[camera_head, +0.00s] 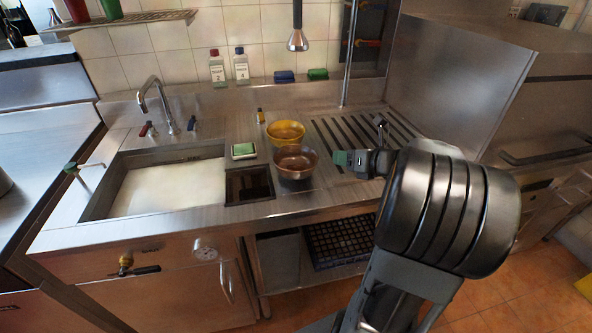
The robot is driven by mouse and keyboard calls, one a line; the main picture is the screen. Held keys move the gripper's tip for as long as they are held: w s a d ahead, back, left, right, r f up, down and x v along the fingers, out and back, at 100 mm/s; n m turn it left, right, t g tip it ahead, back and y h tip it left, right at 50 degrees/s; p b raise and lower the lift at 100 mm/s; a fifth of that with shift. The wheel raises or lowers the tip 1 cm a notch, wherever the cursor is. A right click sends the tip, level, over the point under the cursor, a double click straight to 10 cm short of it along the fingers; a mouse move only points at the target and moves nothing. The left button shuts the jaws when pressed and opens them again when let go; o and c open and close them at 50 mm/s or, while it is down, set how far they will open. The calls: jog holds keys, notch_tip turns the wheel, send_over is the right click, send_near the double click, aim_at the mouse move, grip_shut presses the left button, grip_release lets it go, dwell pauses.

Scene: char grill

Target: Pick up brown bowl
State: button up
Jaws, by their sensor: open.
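The brown bowl (295,161) stands upright on the steel counter, right of a dark square opening. A yellow bowl (286,132) stands just behind it, and their rims look close together; I cannot tell whether they touch. My gripper (342,158) is just to the right of the brown bowl, at about rim height in the picture. It is open, with nothing seen between its fingers. It is small in view and its fingers are partly hidden by my own arm on the right.
A sink (165,188) with a tap (158,103) lies to the left. Two bottles stand on the back ledge. A spray head (298,40) hangs above. The ribbed drainboard (350,128) is mostly clear.

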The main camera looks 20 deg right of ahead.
send_near(306, 150)
jog(key=shift+a+f+m+t, duration=0.1)
jog(key=shift+m+t, duration=0.2)
jog(key=shift+m, duration=0.1)
jog(key=shift+x, duration=3.2)
jog(key=shift+c, duration=0.2)
grip_shut()
